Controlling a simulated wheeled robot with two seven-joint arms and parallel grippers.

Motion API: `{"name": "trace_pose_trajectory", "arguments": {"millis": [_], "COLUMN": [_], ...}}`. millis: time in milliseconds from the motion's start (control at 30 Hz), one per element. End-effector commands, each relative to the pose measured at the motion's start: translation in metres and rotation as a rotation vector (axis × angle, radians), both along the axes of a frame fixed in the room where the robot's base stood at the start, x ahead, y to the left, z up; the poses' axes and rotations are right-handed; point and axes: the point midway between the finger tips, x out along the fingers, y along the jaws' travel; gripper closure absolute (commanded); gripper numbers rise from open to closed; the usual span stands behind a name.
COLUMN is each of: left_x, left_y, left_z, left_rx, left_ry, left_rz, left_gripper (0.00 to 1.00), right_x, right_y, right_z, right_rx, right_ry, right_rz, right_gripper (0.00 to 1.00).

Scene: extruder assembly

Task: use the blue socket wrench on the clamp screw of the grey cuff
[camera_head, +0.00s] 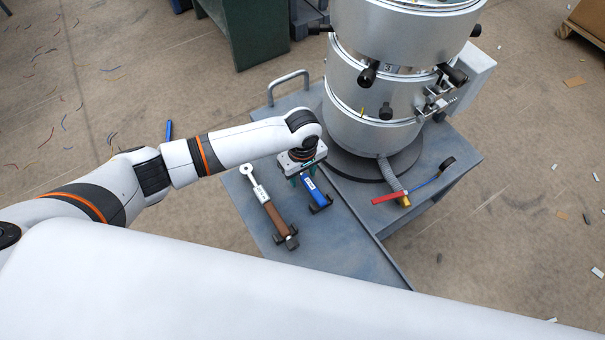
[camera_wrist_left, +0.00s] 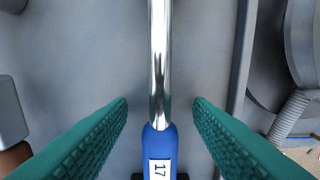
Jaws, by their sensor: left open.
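The blue socket wrench (camera_head: 317,192) lies on the grey cart top (camera_head: 345,240), partly hidden by my left gripper (camera_head: 300,172). In the left wrist view, its blue handle (camera_wrist_left: 160,140) bears a white label with 17, and its shiny shaft (camera_wrist_left: 160,55) runs up the picture. My left gripper (camera_wrist_left: 160,102) is open, with its green ribbed fingers on either side of the wrench, apart from it. The silver cylindrical cuff (camera_head: 365,110) stands on the cart at the back, with clamp hardware (camera_head: 432,103) on its right side. I cannot single out the clamp screw. My right gripper is out of view.
A brown-handled wrench (camera_head: 270,208) lies left of the blue one. A red-handled tool (camera_head: 390,197) and a ribbed grey hose (camera_head: 391,176) are by the cuff's base. A green cabinet (camera_head: 250,30) stands behind.

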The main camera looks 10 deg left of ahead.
Motion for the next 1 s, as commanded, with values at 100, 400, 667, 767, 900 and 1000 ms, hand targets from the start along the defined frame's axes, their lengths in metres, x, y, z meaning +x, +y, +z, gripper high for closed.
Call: {"name": "trace_pose_trajectory", "arguments": {"millis": [100, 400, 667, 767, 900, 1000], "left_x": [0.0, 0.0, 0.0, 0.0, 0.001, 0.001], "left_y": [0.0, 0.0, 0.0, 0.0, 0.0, 0.0], "left_z": [-0.002, -0.001, -0.001, -0.001, 0.009, 0.027], "left_rx": [-0.001, 0.0, -0.001, -0.001, -0.001, -0.003], "left_ry": [-0.001, 0.0, -0.001, -0.001, -0.001, -0.003], "left_rz": [-0.001, -0.001, -0.001, -0.001, -0.001, -0.001], "left_gripper": [0.54, 0.83, 1.0, 1.0, 1.0, 1.0], "right_x": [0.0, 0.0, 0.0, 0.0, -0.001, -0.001], "right_y": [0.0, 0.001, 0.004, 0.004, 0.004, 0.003], "right_z": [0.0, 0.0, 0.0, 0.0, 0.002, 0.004], "right_rx": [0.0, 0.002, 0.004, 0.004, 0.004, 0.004], "right_ry": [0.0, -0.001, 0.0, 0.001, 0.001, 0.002], "right_rz": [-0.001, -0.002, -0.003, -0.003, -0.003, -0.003], "right_gripper": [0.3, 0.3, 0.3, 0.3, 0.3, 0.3]}}
